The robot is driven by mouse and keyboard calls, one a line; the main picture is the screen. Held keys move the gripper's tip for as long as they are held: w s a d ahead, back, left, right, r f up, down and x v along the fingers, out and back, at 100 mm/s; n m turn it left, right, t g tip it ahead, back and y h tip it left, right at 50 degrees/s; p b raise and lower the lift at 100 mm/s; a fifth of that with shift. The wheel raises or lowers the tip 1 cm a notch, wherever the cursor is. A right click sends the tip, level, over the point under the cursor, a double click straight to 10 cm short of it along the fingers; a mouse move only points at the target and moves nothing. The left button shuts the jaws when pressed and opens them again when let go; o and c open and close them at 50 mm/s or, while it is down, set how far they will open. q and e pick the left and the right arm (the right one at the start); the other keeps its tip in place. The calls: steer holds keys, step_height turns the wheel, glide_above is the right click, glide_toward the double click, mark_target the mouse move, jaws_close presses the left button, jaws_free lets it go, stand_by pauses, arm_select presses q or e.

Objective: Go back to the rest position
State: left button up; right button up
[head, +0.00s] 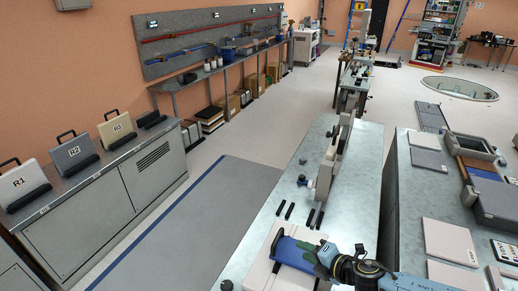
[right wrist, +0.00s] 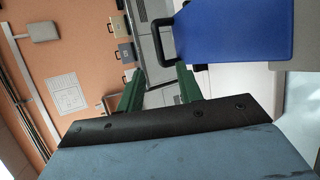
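My right gripper (head: 322,259), with green fingers, is low over the near end of the middle bench, at the right end of a blue case (head: 295,251). In the right wrist view its fingers (right wrist: 158,80) are apart, with nothing seen gripped between them. The blue case (right wrist: 238,35) and its black handle (right wrist: 160,40) show just beyond the fingertips; I cannot tell whether they touch. The case lies flat on a pale panel (head: 262,270). My left gripper is in neither view.
The metal bench (head: 350,215) carries an upright beige gantry part (head: 328,170) and several black bars. At left, cases R1 (head: 22,183), R2 (head: 75,153) and R3 (head: 117,129) stand on a cabinet. A second bench with pale panels (head: 452,240) is at right. Grey floor (head: 200,225) is clear.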

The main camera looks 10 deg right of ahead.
steer(key=s+a+r+m+h, duration=0.4)
steer(key=s+a+m, duration=0.25)
steer(key=m, duration=0.65)
steer(key=s+d+r+m+g+h, duration=0.1)
steer(key=s+d+m+g, duration=0.2)
steer(key=s, duration=0.4)
steer(key=s+d+m+g, duration=0.1)
steer(key=s+m+g, duration=0.1)
steer(key=s+m, duration=0.4)
steer(key=s+d+r+m+g+h, duration=0.1)
steer(key=s+d+m+g, duration=0.2)
steer(key=s, duration=0.5)
step_height(320, 180, down, 30)
steer(key=s+b, duration=0.1)
steer(key=b, duration=0.6)
steer(key=s+d+f+g+b, duration=0.1)
steer(key=s+f+b, duration=0.2)
steer(key=s+f, duration=0.5)
steer(key=s+d+f+n+g+b, duration=0.1)
steer(key=s+f+b, duration=0.3)
steer(key=s+f, duration=0.5)
step_height(320, 180, down, 7)
steer(key=shift+s+d+r, duration=0.15)
steer(key=shift+d+r, duration=0.05)
steer(key=shift+d, duration=0.1)
